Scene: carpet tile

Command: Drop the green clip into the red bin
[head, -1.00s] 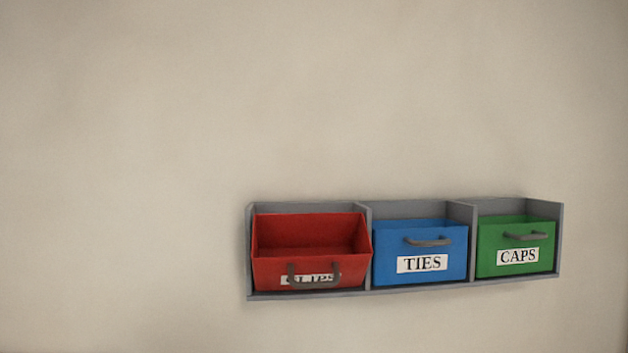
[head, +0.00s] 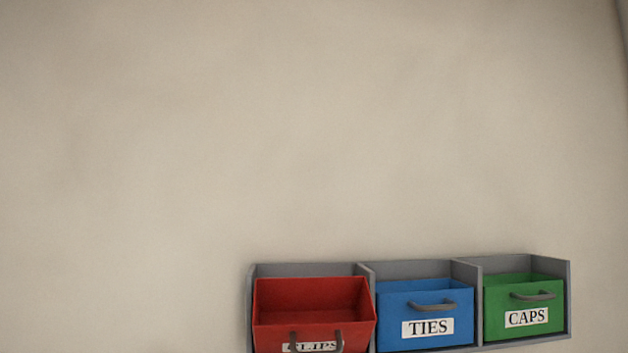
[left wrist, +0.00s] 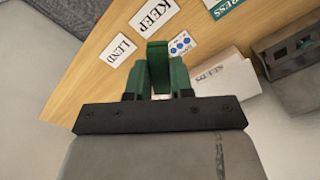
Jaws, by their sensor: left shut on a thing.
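The red bin (head: 312,295) is at the left end of a grey wall rack in the head view, tipped forward so that its inside shows. It looks empty as far as I can see. Its handle partly covers its label, which seems to read CLIPS. In the left wrist view my left gripper (left wrist: 157,78) is shut on the green clip (left wrist: 157,60), which shows between its green fingers above a wooden surface. Neither gripper shows in the head view, so the clip's place relative to the bin cannot be seen. My right gripper is in no view.
Beside the red bin are a blue TIES bin (head: 428,313) and a green CAPS bin (head: 523,305). The wall above is bare.

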